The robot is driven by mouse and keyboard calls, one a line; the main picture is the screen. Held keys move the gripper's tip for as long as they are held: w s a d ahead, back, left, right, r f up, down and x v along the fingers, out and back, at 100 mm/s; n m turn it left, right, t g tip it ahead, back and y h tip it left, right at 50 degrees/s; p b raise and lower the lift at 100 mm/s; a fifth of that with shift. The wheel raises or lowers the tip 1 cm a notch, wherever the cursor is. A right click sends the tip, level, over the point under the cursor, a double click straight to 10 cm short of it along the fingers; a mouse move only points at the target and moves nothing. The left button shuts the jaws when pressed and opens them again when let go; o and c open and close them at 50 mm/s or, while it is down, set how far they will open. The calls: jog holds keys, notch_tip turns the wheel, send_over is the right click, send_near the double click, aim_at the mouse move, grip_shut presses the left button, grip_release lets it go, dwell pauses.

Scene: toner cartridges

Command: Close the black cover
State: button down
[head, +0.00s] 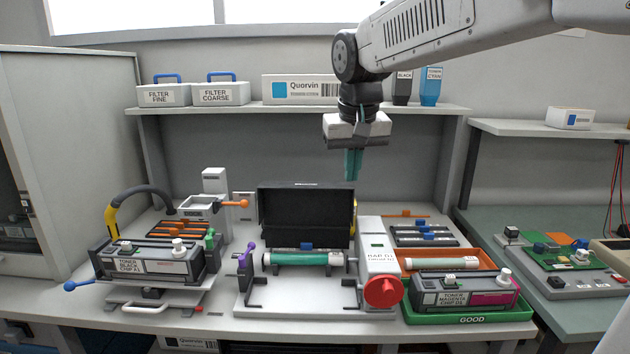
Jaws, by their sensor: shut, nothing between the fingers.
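The black cover (306,213) stands open and upright at the back of the middle fixture (320,299) on the bench. Its hollow inner side faces me. A green roller (303,259) lies across the fixture in front of the cover's lower edge. My gripper (353,166) hangs above and slightly right of the cover's top edge, fingers pointing down. Its green fingers are together and hold nothing. In this view the fingertips appear just above the cover's upper right corner. I cannot tell if they are in front of it or behind it.
A red knob (383,291) sits on the fixture's right side. A purple lever (246,256) stands at its left. A toner black cartridge (147,261) is at left. A magenta cartridge (464,291) lies in a green tray (470,318) at right. A shelf (290,109) with boxes runs behind.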

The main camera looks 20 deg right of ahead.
jog(key=w+d+f+m+t, duration=0.1)
jog(key=w+d, duration=0.1)
jog(key=w, duration=1.2)
jog(key=w+d+f+m, duration=0.1)
jog(key=w+f, duration=0.1)
jog(key=w, duration=1.3)
jog(key=shift+h, duration=0.4)
jog(key=x, duration=0.9)
jog(key=shift+d+f, duration=0.1)
jog(key=shift+f, duration=0.25)
jog(key=shift+s+a+f+m+t, duration=0.15)
jog(key=shift+s+a, duration=0.15)
jog(key=shift+s, duration=0.5)
jog(key=shift+s+a+r+m+t, duration=0.15)
jog(key=shift+s+a, duration=0.2)
jog(key=shift+s, duration=0.4)
jog(key=shift+s, duration=0.1)
